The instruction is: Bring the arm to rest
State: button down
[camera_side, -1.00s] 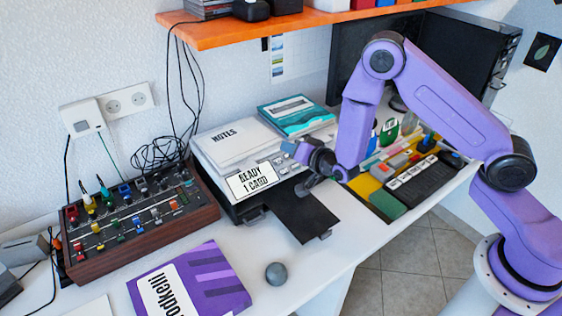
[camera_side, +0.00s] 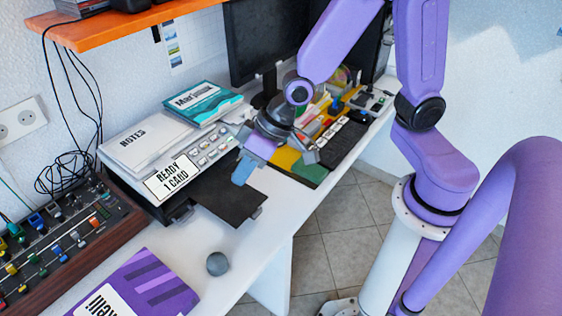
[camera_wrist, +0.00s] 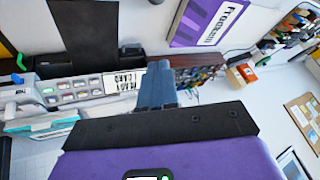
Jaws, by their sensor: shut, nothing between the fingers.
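My gripper (camera_side: 243,170) is shut and empty, its blue fingers pointing down above the dark tray (camera_side: 228,201) of the label machine. In the wrist view the two blue fingers (camera_wrist: 158,85) stand together with nothing between them. The machine carries a sign reading "READY 1 CARD" (camera_side: 172,178), with a row of buttons beside it. The fingers look apart from the tray, but the exact height is hard to tell.
White notes (camera_side: 148,140) and a teal book (camera_side: 203,103) lie on the machine. A mixer box (camera_side: 70,245), a purple book (camera_side: 140,285) and a grey ball (camera_side: 217,263) are on the desk. An orange shelf (camera_side: 130,25) hangs above; a monitor (camera_side: 270,45) stands behind.

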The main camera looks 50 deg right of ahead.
jog(key=s+d+r+n+g+h, duration=0.2)
jog(key=s+d+n, duration=0.2)
jog(key=s+d, duration=0.2)
jog(key=s+d+r+n+g+h, duration=0.2)
jog(key=s+d, duration=0.5)
jog(key=s, duration=0.4)
jog(key=shift+d+r+n+h, duration=0.3)
jog(key=shift+r+n, duration=0.4)
jog(key=shift+n, duration=0.4)
jog(key=shift+a, duration=0.15)
dwell(0.7)
jog(key=w+a+f+m+t+y, duration=0.25)
jog(key=w+a+m, duration=0.35)
jog(key=w, duration=0.4)
jog(key=w+a+f+m+t+y, duration=0.2)
jog(key=w+a+f+m+t, duration=0.15)
jog(key=w+a, duration=0.55)
jog(key=w+d+f+m+t+h, duration=0.2)
jog(key=w+d+m+t, duration=0.2)
jog(key=w, duration=0.5)
jog(key=w+d+f+m+t+h, duration=0.1)
jog(key=w+d+m+t, duration=0.3)
jog(key=w, duration=0.6)
jog(key=shift+d+f+m+t+h, duration=0.4)
jog(key=shift+d+m, duration=0.6)
jog(key=shift+m, duration=0.35)
